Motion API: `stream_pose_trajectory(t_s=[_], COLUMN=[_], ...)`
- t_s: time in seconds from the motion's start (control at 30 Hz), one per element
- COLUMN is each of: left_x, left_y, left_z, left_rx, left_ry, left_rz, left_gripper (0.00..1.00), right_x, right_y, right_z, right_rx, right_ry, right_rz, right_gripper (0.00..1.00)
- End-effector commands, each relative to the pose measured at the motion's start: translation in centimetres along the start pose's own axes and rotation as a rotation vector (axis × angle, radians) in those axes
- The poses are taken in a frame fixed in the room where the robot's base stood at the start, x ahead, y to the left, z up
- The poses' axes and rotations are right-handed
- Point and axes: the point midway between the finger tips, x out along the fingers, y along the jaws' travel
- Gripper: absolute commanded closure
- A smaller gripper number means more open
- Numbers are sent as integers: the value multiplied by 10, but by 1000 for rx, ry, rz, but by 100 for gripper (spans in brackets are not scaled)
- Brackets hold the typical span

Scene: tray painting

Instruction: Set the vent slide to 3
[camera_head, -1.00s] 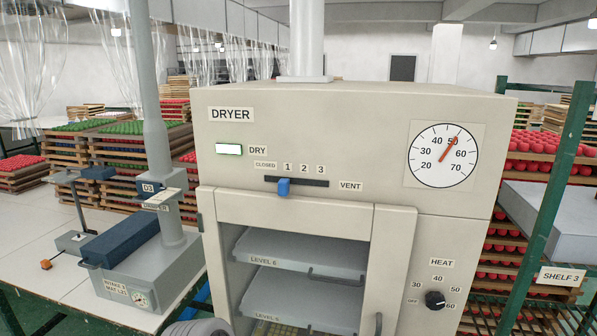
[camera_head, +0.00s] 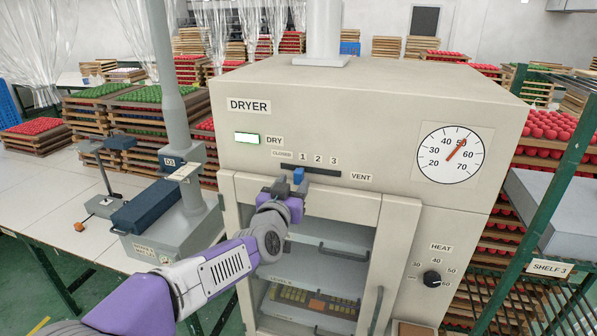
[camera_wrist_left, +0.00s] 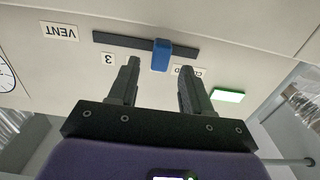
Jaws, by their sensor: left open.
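The vent slide is a blue knob (camera_head: 298,176) on a dark horizontal slot (camera_head: 325,172) in the dryer's front, under the labels CLOSED, 1, 2 and 3. The knob stands about at 1. My left gripper (camera_head: 290,187) is open just in front of and below the knob. In the left wrist view, which is upside down, the blue knob (camera_wrist_left: 161,55) lies between the lines of the two fingers (camera_wrist_left: 158,85), ahead of their tips. It looks ungripped. The fingers partly cover the labels there. My right gripper is not in view.
The dryer (camera_head: 370,105) has a DRY lamp, a dial gauge (camera_head: 450,152) near 50 and a HEAT knob (camera_head: 432,279). Its door (camera_head: 330,215) lies below the slot, behind my arm. A green shelf rack (camera_head: 545,180) stands right, a grey press-like machine (camera_head: 180,215) left.

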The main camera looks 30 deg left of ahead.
Motion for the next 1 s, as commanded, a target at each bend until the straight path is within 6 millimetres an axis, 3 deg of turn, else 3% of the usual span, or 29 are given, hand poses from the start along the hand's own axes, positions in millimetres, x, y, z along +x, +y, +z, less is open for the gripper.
stream_pose_trajectory(t_s=[0.3,0.73,0.77,1.0], left_x=[42,51,51,51], left_y=[0,0,0,0], left_z=[0,0,0,0], left_rx=[-3,0,0,-1], left_ry=[-2,0,0,-1], left_rz=[0,0,0,0], left_gripper=[51,51,53,89], right_x=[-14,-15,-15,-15], right_y=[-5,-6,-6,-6], right_z=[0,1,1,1], right_rx=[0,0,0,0], right_ry=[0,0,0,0], right_rz=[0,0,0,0], right_gripper=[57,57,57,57])
